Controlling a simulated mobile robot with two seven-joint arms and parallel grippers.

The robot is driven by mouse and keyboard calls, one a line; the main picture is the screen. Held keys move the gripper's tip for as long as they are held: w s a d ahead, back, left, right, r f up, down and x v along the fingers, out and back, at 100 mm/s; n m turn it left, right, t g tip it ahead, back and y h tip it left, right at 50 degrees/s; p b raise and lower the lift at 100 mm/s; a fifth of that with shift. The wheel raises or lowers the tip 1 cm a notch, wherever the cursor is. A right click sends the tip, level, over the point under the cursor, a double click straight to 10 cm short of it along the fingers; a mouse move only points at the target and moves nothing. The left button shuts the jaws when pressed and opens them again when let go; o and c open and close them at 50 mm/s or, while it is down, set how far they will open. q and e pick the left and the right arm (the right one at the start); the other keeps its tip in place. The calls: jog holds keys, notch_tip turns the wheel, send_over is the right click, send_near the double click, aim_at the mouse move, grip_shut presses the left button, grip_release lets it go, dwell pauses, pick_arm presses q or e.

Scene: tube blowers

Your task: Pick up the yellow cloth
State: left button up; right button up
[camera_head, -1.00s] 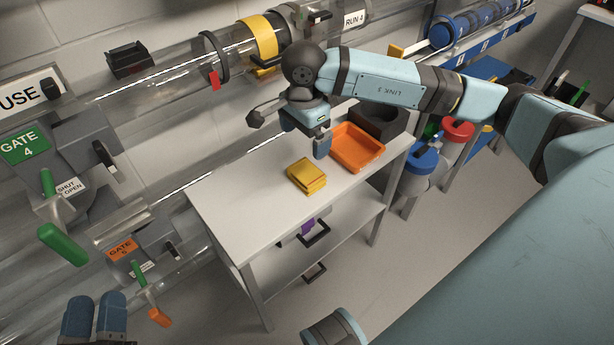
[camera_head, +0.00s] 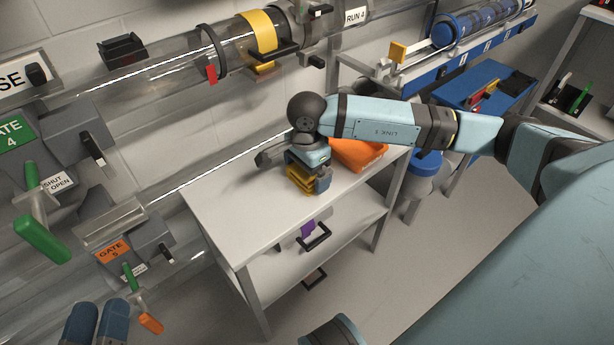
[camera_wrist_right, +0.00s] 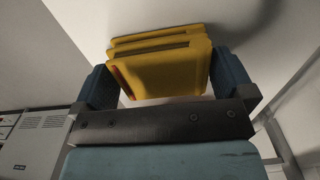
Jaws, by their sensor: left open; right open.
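The yellow cloth (camera_head: 300,182) is a folded stack on the white table, partly hidden by my right gripper in the head view. My right gripper (camera_head: 318,180) is down at the cloth. In the right wrist view, the yellow cloth (camera_wrist_right: 160,65) lies between the two blue fingers of my right gripper (camera_wrist_right: 165,85). The fingers are open, one on each side of it; whether either touches it is hard to tell. My left gripper (camera_head: 96,322) is at the lower left of the head view, its two blue fingertips apart and empty, away from the table.
An orange tray (camera_head: 362,155) sits on the white table (camera_head: 235,205) just right of the cloth, partly behind my right arm. The table's left part is clear. Transparent tubes and gates with green handles (camera_head: 42,240) run along the wall at left.

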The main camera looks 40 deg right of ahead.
jog(key=c, duration=0.6)
pick_arm(q)
jog(key=shift+r, duration=0.1)
pick_arm(e)
jog(key=shift+r, duration=0.15)
jog(key=shift+r, duration=0.25)
pick_arm(q)
notch_tip(320, 180, up, 5)
jog(key=t+p, duration=0.2)
jog(key=p, duration=0.2)
jog(key=shift+n+g+y, duration=0.3)
jog(key=shift+g+y, duration=0.5)
jog(key=shift+g, duration=0.1)
jog(key=f, duration=0.1)
jog(key=a+f+p, duration=0.1)
jog(key=f, duration=0.2)
jog(key=shift+a+f, duration=0.15)
jog(key=shift+a, duration=0.15)
pick_arm(e)
notch_tip(320, 180, up, 19)
jog(key=shift+r, duration=0.15)
